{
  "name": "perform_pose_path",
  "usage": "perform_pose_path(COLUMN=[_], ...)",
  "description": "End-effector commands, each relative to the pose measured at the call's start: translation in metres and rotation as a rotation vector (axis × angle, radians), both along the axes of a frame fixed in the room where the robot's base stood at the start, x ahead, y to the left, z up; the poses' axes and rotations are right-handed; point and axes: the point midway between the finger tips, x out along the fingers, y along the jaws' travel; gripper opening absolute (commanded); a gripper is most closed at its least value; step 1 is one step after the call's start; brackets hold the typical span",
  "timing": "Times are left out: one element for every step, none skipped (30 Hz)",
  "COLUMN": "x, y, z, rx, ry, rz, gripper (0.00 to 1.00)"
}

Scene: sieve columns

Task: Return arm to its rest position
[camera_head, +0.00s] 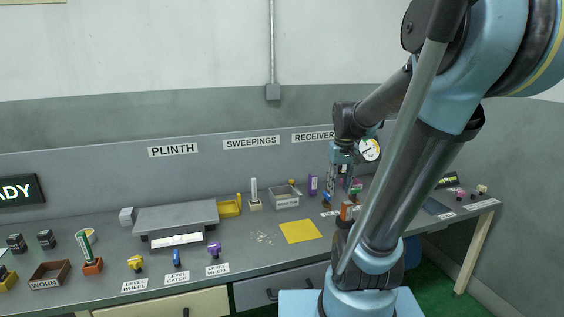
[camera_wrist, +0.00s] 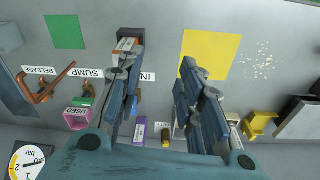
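My arm reaches up and over the right part of the grey bench (camera_head: 245,268) in the head view. My gripper (camera_head: 343,192) points down over the bench in front of the RECEIVER label. In the wrist view the two fingers of my gripper (camera_wrist: 163,68) stand wide apart, with only bare bench between their tips. My arm hides part of the bench's right side.
A yellow mat (camera_head: 300,232) lies left of the gripper, with pale crumbs (camera_head: 262,238) beside it. A grey tray (camera_head: 285,197), a purple block (camera_head: 313,185) and a gauge (camera_head: 369,149) are near the back. A grey plinth (camera_head: 175,215) stands at left. The front middle edge is mostly clear.

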Motion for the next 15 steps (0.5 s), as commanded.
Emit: perform_pose_path(x=[-0.013,-0.02,-0.029,-0.036,-0.042,-0.051,-0.057,-0.063,-0.072,-0.078,-0.083,-0.091,-0.097,-0.102,-0.109], y=[0.0,0.0,0.0,0.0,0.0,0.0,0.0,0.0,0.0,0.0,0.0,0.0,0.0,0.0,0.0], z=[-0.004,-0.006,-0.009,-0.012,-0.014,-0.018,-0.021,-0.025,-0.029,-0.033,-0.036,-0.041,-0.046,-0.05,-0.055], rx=[0.001,0.002,0.002,0.002,0.003,0.003,0.005,0.006,0.006,0.007,0.007,0.009,0.009,0.011,0.011], ry=[-0.006,-0.01,-0.015,-0.019,-0.022,-0.027,-0.031,-0.035,-0.04,-0.044,-0.048,-0.053,-0.056,-0.06,-0.064], rz=[-0.007,-0.011,-0.018,-0.024,-0.029,-0.035,-0.04,-0.045,-0.052,-0.057,-0.062,-0.067,-0.072,-0.077,-0.083], gripper=[0.34,0.34,0.34,0.34,0.34,0.34,0.34,0.34,0.34,0.34,0.34,0.34,0.34,0.34,0.34])
